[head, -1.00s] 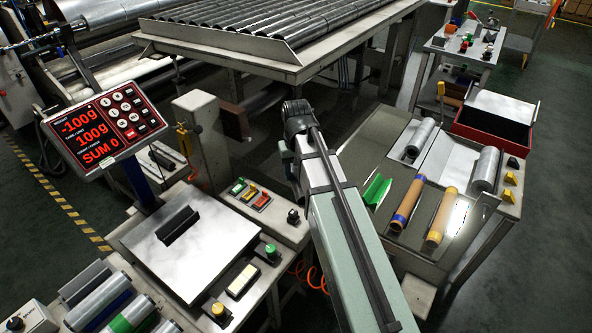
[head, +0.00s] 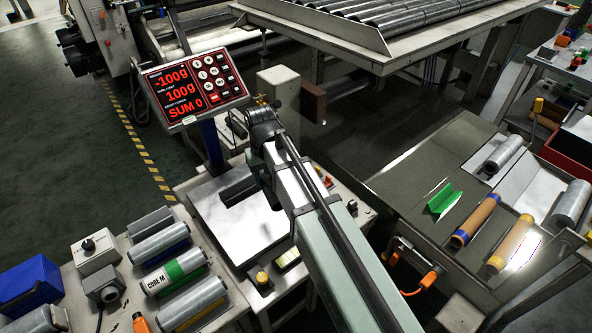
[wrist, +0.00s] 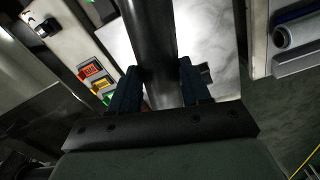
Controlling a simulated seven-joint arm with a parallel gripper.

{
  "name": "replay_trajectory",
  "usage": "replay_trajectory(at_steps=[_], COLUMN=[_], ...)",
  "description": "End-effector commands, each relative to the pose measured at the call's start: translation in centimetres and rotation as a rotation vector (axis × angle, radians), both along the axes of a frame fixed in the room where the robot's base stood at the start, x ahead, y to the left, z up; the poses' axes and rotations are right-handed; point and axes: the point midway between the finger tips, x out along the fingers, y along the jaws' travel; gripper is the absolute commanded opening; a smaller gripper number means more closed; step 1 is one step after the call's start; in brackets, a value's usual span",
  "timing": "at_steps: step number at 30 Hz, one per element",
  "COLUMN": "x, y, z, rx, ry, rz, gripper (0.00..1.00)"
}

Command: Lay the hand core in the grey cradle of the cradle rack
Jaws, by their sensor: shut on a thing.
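The hand core (wrist: 150,40) is a dark grey tube. In the wrist view my gripper (wrist: 158,75) is shut on it, one finger on each side, and the tube runs up past the top edge. It is above the white scale plate (wrist: 197,28). My arm hides the gripper and held core in the head view. The cradle rack stands at the lower left of the head view. Its grey cradle (head: 149,222) is at the far end, beside a roll in a blue cradle (head: 160,244). In the wrist view the grey cradle (wrist: 305,62) looks empty.
A red-lit display (head: 195,88) on a post stands behind the scale plate (head: 225,228).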

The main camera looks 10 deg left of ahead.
Motion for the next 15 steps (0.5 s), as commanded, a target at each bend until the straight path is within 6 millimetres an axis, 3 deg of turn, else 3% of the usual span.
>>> replay_trajectory(at_steps=[1, 15], x=[-0.4, -5.7], y=[1.8, 16.7], z=[-0.2, -2.0], rx=[0.0, 0.0], ry=[0.0, 0.0], rz=[0.027, 0.248], gripper=[0.1, 0.1])
